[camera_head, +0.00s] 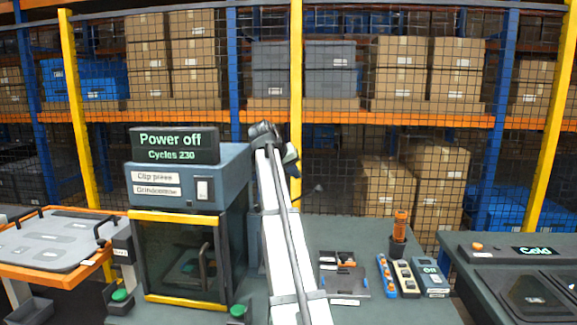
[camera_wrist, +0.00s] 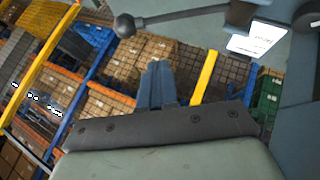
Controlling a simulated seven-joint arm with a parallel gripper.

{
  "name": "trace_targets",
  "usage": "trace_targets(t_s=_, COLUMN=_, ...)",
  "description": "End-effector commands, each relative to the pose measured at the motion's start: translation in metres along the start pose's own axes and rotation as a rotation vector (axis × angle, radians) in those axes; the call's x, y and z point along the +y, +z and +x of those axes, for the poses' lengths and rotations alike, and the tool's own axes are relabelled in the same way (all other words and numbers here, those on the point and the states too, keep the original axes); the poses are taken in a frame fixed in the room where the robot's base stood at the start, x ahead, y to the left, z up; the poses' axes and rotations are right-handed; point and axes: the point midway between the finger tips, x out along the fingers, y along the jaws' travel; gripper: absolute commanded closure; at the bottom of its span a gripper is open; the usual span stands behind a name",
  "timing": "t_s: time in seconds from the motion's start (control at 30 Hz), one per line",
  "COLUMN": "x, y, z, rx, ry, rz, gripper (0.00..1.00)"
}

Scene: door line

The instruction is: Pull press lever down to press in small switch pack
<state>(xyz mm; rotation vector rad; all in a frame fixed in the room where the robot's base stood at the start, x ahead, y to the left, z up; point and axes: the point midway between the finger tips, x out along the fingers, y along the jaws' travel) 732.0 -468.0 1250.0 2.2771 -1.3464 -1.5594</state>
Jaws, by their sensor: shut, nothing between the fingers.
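In the wrist view a dark lever with a round ball knob (camera_wrist: 124,26) runs across the top, its rod reaching right to a dark hub. I take it for the press lever. My gripper (camera_wrist: 157,66) is shut and empty, its fingers pointing up the picture. The fingertips show below the rod and to the right of the knob, with a gap in the picture. In the head view the clip press (camera_head: 190,176) stands left of my arm, with a "Power off, Cycles 230" display (camera_head: 175,146). My fingers and the lever are hidden there. I cannot make out the switch pack.
The press has a dark front door (camera_head: 180,260) with yellow edges. A small parts tray (camera_head: 345,290), an orange-handled tool in a cup (camera_head: 398,245) and several small devices lie right of my arm. An orange-edged tray (camera_head: 50,272) stands left. Mesh fencing and racks are behind.

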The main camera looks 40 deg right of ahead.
Motion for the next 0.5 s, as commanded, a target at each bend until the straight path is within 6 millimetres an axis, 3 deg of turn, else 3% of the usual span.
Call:
trace_targets(t_s=0.1, x=0.001, y=0.001, z=0.021, rx=-0.003, ry=0.001, rz=0.001, gripper=1.0)
trace_targets(t_s=0.3, x=0.0, y=0.022, z=0.036, rx=-0.001, ry=0.0, rz=0.0, gripper=1.0)
trace_targets(t_s=0.5, x=0.0, y=0.028, z=0.044, rx=0.0, ry=0.0, rz=0.0, gripper=1.0)
